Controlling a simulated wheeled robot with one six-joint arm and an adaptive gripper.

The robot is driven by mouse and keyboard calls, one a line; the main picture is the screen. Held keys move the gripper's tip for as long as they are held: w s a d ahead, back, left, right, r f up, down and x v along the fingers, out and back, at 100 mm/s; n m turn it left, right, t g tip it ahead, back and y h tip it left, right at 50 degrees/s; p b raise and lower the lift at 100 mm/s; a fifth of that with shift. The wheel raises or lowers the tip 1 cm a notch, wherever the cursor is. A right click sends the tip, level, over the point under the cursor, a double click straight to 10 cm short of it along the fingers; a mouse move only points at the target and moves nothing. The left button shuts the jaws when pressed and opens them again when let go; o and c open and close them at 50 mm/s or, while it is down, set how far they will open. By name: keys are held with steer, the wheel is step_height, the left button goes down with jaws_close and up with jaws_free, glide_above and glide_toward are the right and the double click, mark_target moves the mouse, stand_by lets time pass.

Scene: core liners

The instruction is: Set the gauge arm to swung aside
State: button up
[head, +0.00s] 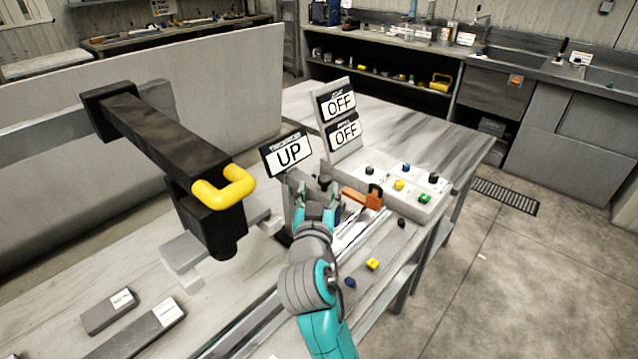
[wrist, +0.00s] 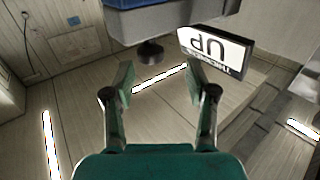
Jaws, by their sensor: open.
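My gripper (head: 318,203) is open, near the foot of the post that carries a sign reading UP (head: 289,152). In the wrist view my gripper (wrist: 167,95) has its two fingers apart with nothing between them. The UP sign (wrist: 213,48) appears there upside down, beyond the right finger. A grey block (wrist: 165,18) with a dark round knob (wrist: 151,52) is beyond the fingers. An orange bar (head: 362,197) with a dark end lies just right of my gripper in the head view. I cannot tell for sure which part is the gauge arm; my gripper hides some of this area.
A heavy dark arm with a yellow handle (head: 224,186) stands left of my gripper. A button panel (head: 395,190) and two OFF signs (head: 340,117) are to the right and behind. Grey blocks (head: 109,311) lie at front left. Small coloured pieces (head: 372,264) lie near my forearm.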

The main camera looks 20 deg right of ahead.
steer(key=v, duration=0.8)
steer(key=shift+s+a, duration=0.1)
steer(key=shift+s, duration=0.05)
